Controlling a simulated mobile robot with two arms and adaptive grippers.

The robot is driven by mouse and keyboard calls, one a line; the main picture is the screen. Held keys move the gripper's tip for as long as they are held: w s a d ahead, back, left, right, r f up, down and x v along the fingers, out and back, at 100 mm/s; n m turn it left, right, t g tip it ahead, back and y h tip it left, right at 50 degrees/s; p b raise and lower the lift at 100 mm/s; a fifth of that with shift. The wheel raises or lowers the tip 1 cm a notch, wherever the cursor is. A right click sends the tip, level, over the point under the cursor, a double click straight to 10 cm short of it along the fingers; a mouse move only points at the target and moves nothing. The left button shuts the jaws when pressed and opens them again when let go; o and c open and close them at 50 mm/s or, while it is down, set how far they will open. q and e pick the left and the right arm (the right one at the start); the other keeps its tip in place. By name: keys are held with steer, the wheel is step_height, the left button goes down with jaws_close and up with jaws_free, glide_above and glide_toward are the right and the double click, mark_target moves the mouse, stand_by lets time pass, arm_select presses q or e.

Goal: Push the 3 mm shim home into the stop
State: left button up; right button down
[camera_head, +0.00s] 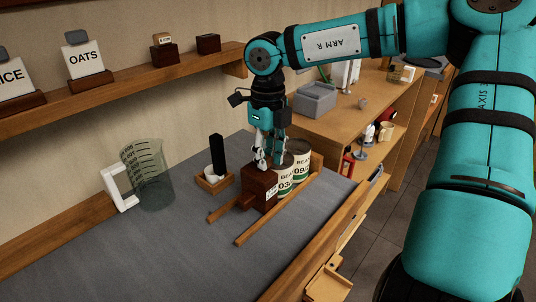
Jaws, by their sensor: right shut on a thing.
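My right gripper (268,160) points straight down over the counter, its fingertips at the top of a dark red-brown wooden block (257,184). It is shut, apparently on this block, though the grip itself is small and partly hidden. The block has a pale label on its right face, too small to read surely. A lower brown piece (245,203) sticks out at its left foot. I cannot tell which piece is the shim or the stop. Two thin wooden rails lie on the counter, one in front (278,208) and a shorter one behind (224,211). My left gripper is out of view.
Two bean cans, marked 03 (285,183) and 09 (302,163), stand close behind and right of the block. A black upright piece and white cup sit in a wooden tray (215,186) to the left. A clear measuring jug (150,176) stands farther left. The grey counter's front is clear.

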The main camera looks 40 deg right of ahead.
steer(key=shift+f, duration=0.35)
steer(key=c, duration=1)
jaws_free()
steer(key=shift+r, duration=0.1)
steer(key=shift+c, duration=0.2)
step_height(320, 180, up, 16)
steer(key=p, duration=0.3)
steer(key=shift+p, duration=0.3)
